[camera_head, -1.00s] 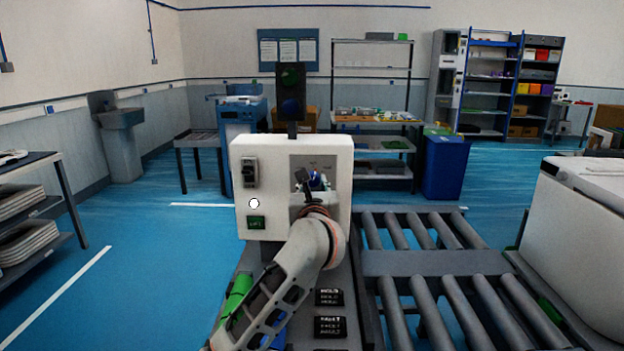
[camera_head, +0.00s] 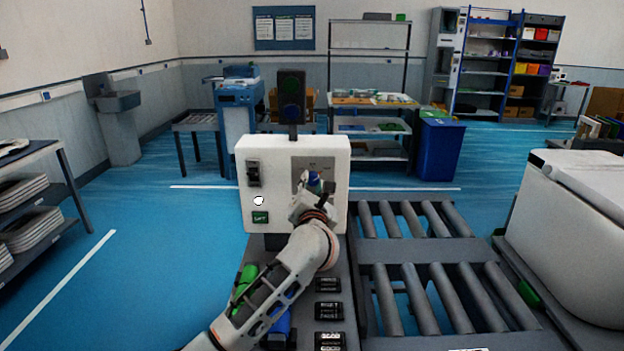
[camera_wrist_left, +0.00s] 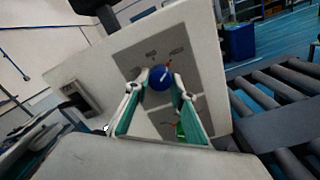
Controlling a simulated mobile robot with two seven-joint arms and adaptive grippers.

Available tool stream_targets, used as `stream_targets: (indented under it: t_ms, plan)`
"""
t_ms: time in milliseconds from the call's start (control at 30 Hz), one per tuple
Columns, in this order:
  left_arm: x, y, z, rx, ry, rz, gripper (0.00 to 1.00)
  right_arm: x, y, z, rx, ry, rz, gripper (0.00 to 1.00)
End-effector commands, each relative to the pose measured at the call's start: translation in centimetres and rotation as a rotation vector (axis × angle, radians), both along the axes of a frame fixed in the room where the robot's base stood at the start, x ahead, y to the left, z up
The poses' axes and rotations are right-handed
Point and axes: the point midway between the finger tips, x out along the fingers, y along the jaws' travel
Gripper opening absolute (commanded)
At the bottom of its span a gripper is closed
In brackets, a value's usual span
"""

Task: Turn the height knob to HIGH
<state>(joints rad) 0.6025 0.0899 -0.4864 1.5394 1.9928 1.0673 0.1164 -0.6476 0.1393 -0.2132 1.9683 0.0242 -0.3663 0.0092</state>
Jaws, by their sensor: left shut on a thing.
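The blue round height knob (camera_head: 314,179) sits on a grey plate on the front of the white control box (camera_head: 278,210). In the left wrist view the knob (camera_wrist_left: 160,77) shows a white pointer line slanting across its face. My left gripper (camera_head: 314,188) is at the knob, with its arm reaching up from below. In the wrist view the fingertips of my left gripper (camera_wrist_left: 160,80) are shut on the knob from both sides. My right gripper is not in view.
On the box are a dark switch (camera_head: 254,174), a white round button (camera_head: 258,201) and a green label (camera_head: 260,217). A dark signal light (camera_head: 291,97) stands on top. A roller conveyor (camera_head: 430,275) lies to the right. Black labelled blocks (camera_head: 328,311) lie below the box.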

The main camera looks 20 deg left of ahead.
Motion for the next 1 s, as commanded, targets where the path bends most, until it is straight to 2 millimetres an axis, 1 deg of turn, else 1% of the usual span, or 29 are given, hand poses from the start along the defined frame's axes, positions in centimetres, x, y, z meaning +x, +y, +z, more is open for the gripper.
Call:
stream_targets:
  t_ms: [133,467,500,533,567,867,1000]
  plan:
    - [-0.02,-0.02,-0.11,0.014,0.005,0.0,0.02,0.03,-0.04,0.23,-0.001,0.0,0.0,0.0]
    - [-0.02,-0.02,-0.17,0.015,0.005,0.0,0.02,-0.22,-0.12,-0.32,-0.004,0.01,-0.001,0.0]
    - [-0.02,-0.02,-0.17,0.015,0.005,0.0,0.29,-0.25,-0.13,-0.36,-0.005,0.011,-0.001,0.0]
    - [-0.02,-0.02,-0.17,0.015,0.005,0.0,0.37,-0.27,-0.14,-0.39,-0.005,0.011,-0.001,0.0]
    - [-0.02,-0.03,-0.16,0.015,0.005,0.0,0.41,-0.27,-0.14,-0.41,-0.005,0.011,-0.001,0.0]
    - [-0.03,-0.01,-0.05,0.013,0.004,0.0,0.41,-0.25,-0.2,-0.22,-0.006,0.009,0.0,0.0]
    - [-0.65,-0.25,-0.17,0.012,0.005,-0.001,0.41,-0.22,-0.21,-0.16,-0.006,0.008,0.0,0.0]
